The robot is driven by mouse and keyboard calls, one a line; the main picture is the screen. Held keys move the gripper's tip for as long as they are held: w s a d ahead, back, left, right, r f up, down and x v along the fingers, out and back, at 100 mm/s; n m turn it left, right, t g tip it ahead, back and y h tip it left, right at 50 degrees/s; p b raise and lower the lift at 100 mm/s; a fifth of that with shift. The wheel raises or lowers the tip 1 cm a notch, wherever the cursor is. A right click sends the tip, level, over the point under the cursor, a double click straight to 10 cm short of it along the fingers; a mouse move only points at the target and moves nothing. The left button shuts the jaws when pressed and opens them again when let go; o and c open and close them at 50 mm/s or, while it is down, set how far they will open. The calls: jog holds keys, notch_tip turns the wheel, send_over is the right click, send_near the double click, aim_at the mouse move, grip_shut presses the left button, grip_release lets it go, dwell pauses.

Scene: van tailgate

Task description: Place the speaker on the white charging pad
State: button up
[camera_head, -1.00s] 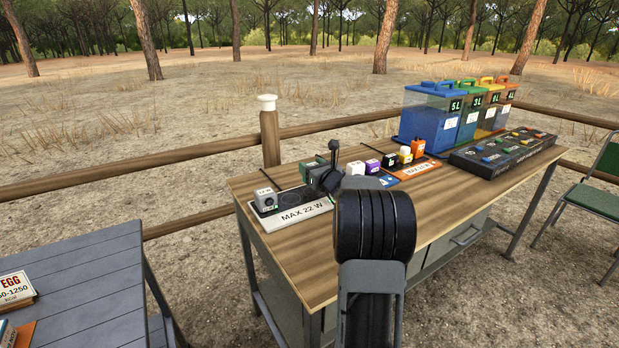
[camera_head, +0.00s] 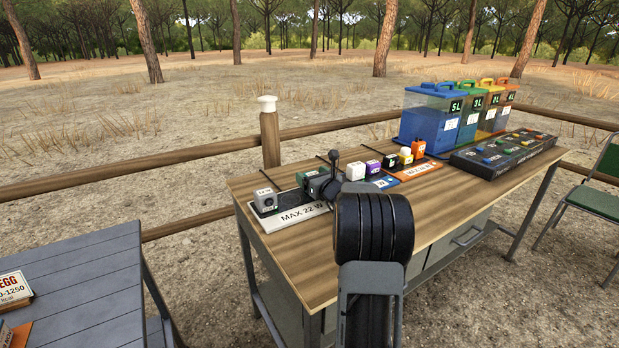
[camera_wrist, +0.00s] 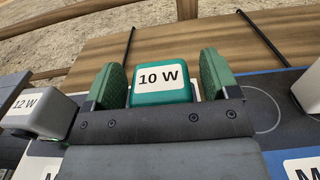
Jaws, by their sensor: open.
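The white charging pad (camera_head: 300,216), marked MAX 22 W, lies at the near left of the wooden table. A grey cube marked 12 W (camera_head: 264,201) stands on its left part, with a dark round face; it also shows in the wrist view (camera_wrist: 38,112). A teal block marked 10 W (camera_wrist: 162,83) lies between the two green fingers of my gripper (camera_wrist: 162,80). The fingers are open, one on each side, with a narrow gap visible. In the head view my gripper (camera_head: 318,186) is over the pad's right part. I cannot tell which block is the speaker.
White (camera_head: 356,169), purple (camera_head: 373,168), black-and-yellow and orange blocks stand in a row to the right, by the blue pad (camera_head: 384,181) and the orange pad (camera_head: 417,170). Coloured bins and a black button panel (camera_head: 504,154) stand farther right. The table's front is clear.

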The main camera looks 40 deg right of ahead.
jog(key=shift+r, duration=0.2)
jog(key=s, duration=0.4)
jog(key=s+p, duration=0.1)
jog(key=s, duration=0.7)
jog(key=shift+a, duration=0.35)
